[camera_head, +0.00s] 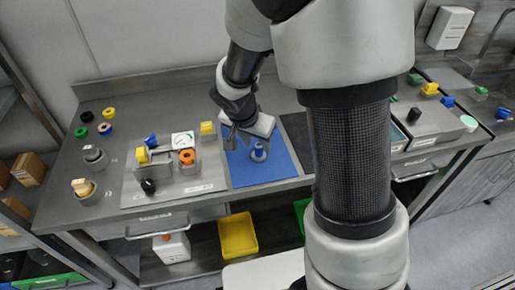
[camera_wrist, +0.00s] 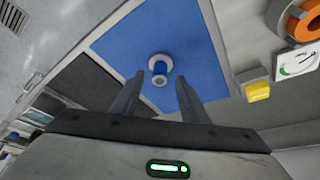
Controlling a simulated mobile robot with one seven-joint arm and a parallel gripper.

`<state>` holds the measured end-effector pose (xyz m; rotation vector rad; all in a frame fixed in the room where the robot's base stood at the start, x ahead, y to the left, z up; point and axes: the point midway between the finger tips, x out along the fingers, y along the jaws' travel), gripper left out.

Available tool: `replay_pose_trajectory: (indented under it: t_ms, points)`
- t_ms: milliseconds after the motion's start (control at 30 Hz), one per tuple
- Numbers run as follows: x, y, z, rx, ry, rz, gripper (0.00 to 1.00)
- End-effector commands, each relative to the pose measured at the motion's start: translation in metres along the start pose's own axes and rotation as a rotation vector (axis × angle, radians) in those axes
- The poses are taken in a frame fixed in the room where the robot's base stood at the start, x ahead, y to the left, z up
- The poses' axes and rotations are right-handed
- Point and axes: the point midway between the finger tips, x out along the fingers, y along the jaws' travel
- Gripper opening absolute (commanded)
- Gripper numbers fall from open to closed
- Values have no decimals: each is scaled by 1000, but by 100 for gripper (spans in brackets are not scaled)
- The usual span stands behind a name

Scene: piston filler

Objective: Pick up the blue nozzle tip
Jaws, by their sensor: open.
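The blue nozzle tip (camera_head: 259,151) stands on the blue mat (camera_head: 270,170), with a pale grey round flange at its base. In the wrist view the nozzle tip (camera_wrist: 159,70) shows ahead of the fingers, roughly in line with the gap between them. My gripper (camera_head: 240,137) is above the mat, just up and left of the nozzle tip in the head view. In the wrist view my gripper (camera_wrist: 155,95) is open and empty, its two fingers apart and not visibly touching the nozzle tip.
Left of the mat is a grey machine panel with an orange ring (camera_head: 187,157), a gauge (camera_head: 183,140) and a yellow block (camera_head: 207,128). A dark mat (camera_wrist: 85,90) adjoins the blue mat. The blue mat around the nozzle tip is clear. A yellow bin (camera_head: 238,236) is below.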

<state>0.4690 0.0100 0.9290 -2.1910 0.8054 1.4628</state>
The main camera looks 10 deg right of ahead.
Motion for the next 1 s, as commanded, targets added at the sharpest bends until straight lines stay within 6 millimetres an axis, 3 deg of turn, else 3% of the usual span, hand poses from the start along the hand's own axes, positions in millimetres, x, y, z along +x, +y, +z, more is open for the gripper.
replay_pose_trajectory:
  t_ms: [200,500,733,1000]
  points:
    - [31,1,-2,0,-1,1,41]
    - [35,1,-2,0,0,0,41]
    - [35,1,-2,0,0,1,2]
    - [34,0,-2,0,1,0,0]
